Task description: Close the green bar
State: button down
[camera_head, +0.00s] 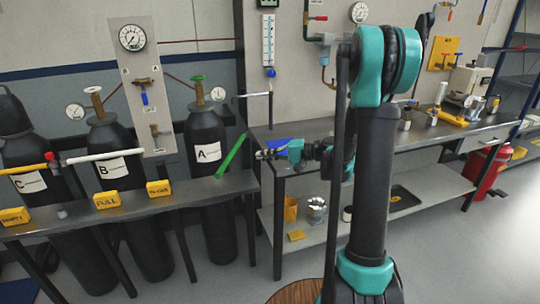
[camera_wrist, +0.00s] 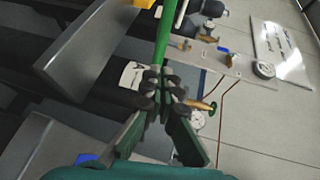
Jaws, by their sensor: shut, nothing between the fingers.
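The green bar (camera_head: 231,156) slants up to the right in front of the cylinder marked A (camera_head: 207,150), its lower end near the right end of the grey bench. In the wrist view the green bar (camera_wrist: 168,32) runs from the top edge down to behind my fingertips. My gripper (camera_head: 260,154) is just right of the bar, with a visible gap in the head view. In the wrist view my gripper (camera_wrist: 160,82) is shut and empty, its fingertips overlapping the bar's near end. I cannot tell whether they touch it.
Cylinders B (camera_head: 112,150) and C (camera_head: 28,165) stand left, with a white bar (camera_head: 105,156) and a red-tipped bar (camera_head: 28,163) before them. Yellow tags lie on the grey bench (camera_head: 190,193). A workbench (camera_head: 400,137) stands behind my arm. Floor is open at right.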

aim_at(232, 157)
jog(key=x, duration=0.9)
jog(key=shift+a, duration=0.1)
jog(key=shift+a+m+t, duration=0.5)
jog(key=shift+a+t, duration=0.2)
jog(key=shift+a, duration=0.1)
jog(key=w+a+m+t+h, duration=0.4)
jog(key=w+a, duration=0.7)
jog(key=a, duration=0.4)
jog(key=shift+w+a+m+t, duration=0.25)
jog(key=shift+m+t, duration=0.35)
jog(key=shift+t, duration=0.4)
